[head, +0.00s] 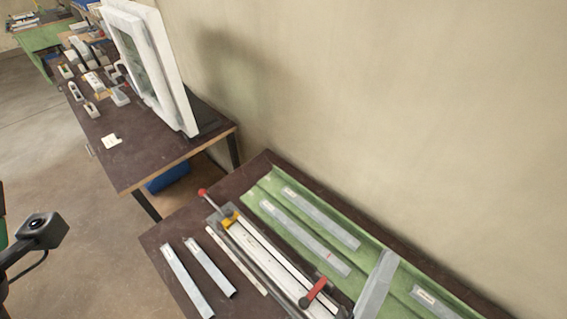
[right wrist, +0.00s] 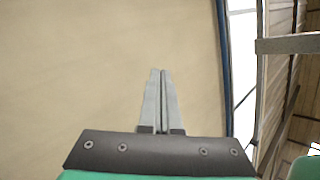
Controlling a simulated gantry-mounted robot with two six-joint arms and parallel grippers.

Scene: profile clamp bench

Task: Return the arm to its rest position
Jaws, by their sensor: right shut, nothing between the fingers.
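My right gripper (right wrist: 160,72) shows in the right wrist view with its two grey fingers together and nothing between them. My left gripper cannot be made out in either view.
The clamp bench (head: 160,236) holds a profile clamp (head: 262,262) with red handles, loose metal profiles (head: 187,280) and a green tray (head: 262,203) with more profiles. Behind it, another bench (head: 128,168) carries a white-framed panel (head: 168,80) and small parts. Open floor (head: 75,240) lies left.

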